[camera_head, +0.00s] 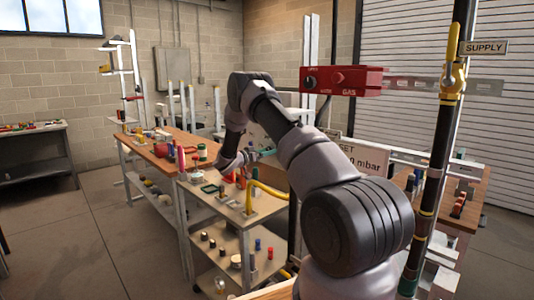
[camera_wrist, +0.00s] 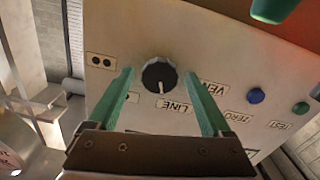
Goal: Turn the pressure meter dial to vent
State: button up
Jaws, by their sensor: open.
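The pressure meter panel (camera_wrist: 225,60) is a pale plate that shows tilted and upside down in the wrist view. Its black round dial (camera_wrist: 159,76) has a white pointer mark directed toward the LINE label (camera_wrist: 175,105). The VENT label (camera_wrist: 215,89) is to the right of it. My gripper (camera_wrist: 159,75) is open, with one green finger on each side of the dial. I cannot tell whether the fingers touch it. In the head view my gripper (camera_head: 262,154) is small, beyond my arm, and the dial cannot be made out there.
A blue button (camera_wrist: 256,96) and a green button (camera_wrist: 300,108) are on the panel's right. A red gas box (camera_head: 342,81) is above my arm. A pipe with a yellow valve (camera_head: 455,75) stands at right. A cluttered cart (camera_head: 228,245) is below my gripper. Open floor is at left.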

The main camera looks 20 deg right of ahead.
grip_shut()
jog(key=shift+n, duration=0.3)
jog(key=n, duration=0.8)
jog(key=shift+n, duration=0.3)
dwell(0.4)
grip_release()
